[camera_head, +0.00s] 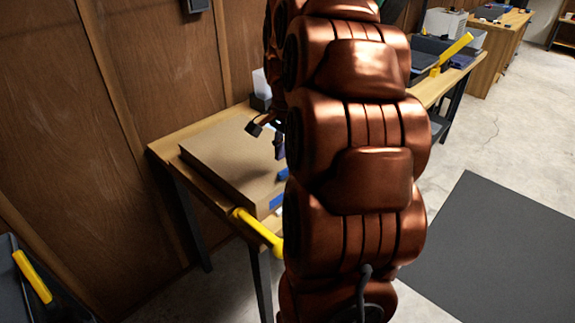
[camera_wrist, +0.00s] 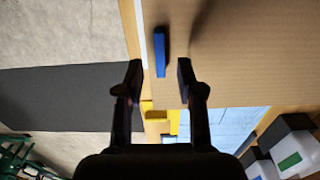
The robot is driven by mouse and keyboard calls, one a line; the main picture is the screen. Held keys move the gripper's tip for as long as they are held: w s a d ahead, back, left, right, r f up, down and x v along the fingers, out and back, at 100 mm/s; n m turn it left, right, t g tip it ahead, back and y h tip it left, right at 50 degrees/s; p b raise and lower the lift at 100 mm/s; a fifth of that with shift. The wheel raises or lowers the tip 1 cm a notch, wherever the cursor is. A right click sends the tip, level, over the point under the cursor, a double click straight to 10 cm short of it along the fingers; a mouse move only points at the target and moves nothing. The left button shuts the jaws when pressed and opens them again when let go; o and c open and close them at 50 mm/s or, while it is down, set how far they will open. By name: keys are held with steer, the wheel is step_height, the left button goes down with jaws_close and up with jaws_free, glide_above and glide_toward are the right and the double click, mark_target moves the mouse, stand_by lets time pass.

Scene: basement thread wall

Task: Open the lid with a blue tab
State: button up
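A wide, flat brown lid or box top (camera_head: 225,148) lies on the wooden table at the wall and looks shut. A blue tab (camera_head: 283,174) sits near its right edge, partly beside my arm. In the wrist view the blue tab (camera_wrist: 160,52) stands out on the brown lid (camera_wrist: 245,50), close to the lid's edge. My gripper (camera_wrist: 159,68) is open, its two fingers apart on either side of the tab's line. I cannot tell whether they touch it. In the head view my gripper (camera_head: 266,138) is above the lid, partly hidden by my arm.
A second blue patch (camera_head: 278,201) is on the box's front side. A yellow bar (camera_head: 258,230) juts from the table front. A wooden wall (camera_head: 150,60) stands behind. A dark mat (camera_head: 490,250) lies on the floor at right. White containers (camera_wrist: 290,150) show at lower right.

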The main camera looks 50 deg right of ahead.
mark_target(287, 169)
steer(key=shift+f, duration=1.75)
jaws_close()
